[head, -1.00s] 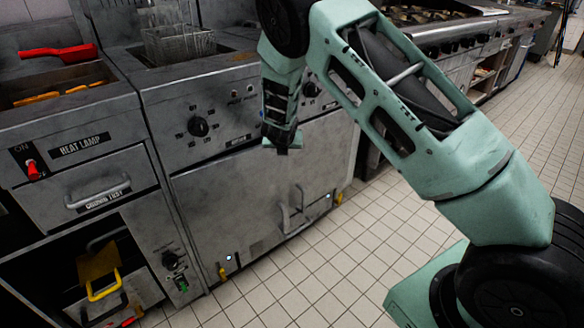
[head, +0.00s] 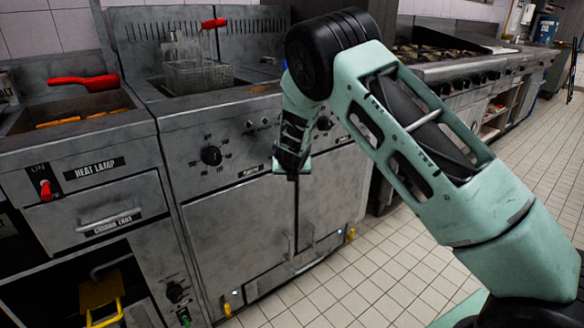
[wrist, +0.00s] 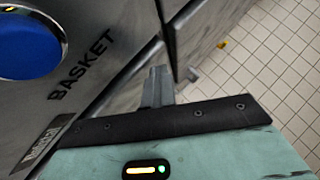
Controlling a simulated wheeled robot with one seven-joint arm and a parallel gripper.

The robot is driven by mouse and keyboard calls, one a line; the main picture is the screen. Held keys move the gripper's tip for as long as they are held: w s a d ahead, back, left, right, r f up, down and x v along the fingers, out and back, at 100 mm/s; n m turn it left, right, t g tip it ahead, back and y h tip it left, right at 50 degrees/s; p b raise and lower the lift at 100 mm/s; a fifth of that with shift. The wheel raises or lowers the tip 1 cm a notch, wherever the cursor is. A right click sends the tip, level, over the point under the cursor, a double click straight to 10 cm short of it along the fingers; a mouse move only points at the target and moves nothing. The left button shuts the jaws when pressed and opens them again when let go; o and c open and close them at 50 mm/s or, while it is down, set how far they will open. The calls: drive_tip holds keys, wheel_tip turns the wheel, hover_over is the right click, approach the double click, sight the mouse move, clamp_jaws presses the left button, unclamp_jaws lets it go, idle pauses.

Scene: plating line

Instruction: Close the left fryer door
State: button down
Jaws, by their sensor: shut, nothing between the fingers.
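The fryer's left door (head: 238,235) is a grey metal panel below the control knob, with a vertical seam at its right edge. It looks nearly flush with the front in the head view; I cannot tell whether a small gap remains. The right door (head: 330,195) is beside it, partly behind my arm. My gripper (head: 291,174) is shut and empty, pointing down in front of the upper part of the doors. In the wrist view its fingers (wrist: 158,88) are together near a dark gap between metal panels.
A fry basket (head: 200,75) sits in the fryer top. A heat lamp station (head: 95,170) with a red-handled scoop (head: 85,82) stands at left. A stove (head: 450,65) is at the back right. Tiled floor (head: 385,260) in front is clear.

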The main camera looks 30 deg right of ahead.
drive_tip(key=p+v, duration=0.3)
drive_tip(key=v, duration=1.4)
drive_tip(key=s+a+r+m+g+y, duration=0.1)
drive_tip(key=s+a+r+m+g, duration=0.15)
drive_tip(key=s+a+m, duration=0.75)
drive_tip(key=s+a+r+m+g+y, duration=0.1)
drive_tip(key=s+m+g+y, duration=0.3)
drive_tip(key=s, duration=1.1)
drive_tip(key=s+a+r+m+g+h, duration=0.1)
drive_tip(key=s+a+m+g, duration=0.1)
drive_tip(key=s+a+m, duration=0.65)
drive_tip(key=s+d+r+p, duration=0.1)
drive_tip(key=s+r+p, duration=0.1)
drive_tip(key=r+p, duration=0.8)
drive_tip(key=s+d+r+p, duration=0.1)
drive_tip(key=s+r+p, duration=0.2)
drive_tip(key=r+p, duration=0.8)
drive_tip(key=shift+r+m, duration=0.15)
drive_tip(key=shift+m, duration=0.3)
drive_tip(key=shift+s, duration=0.15)
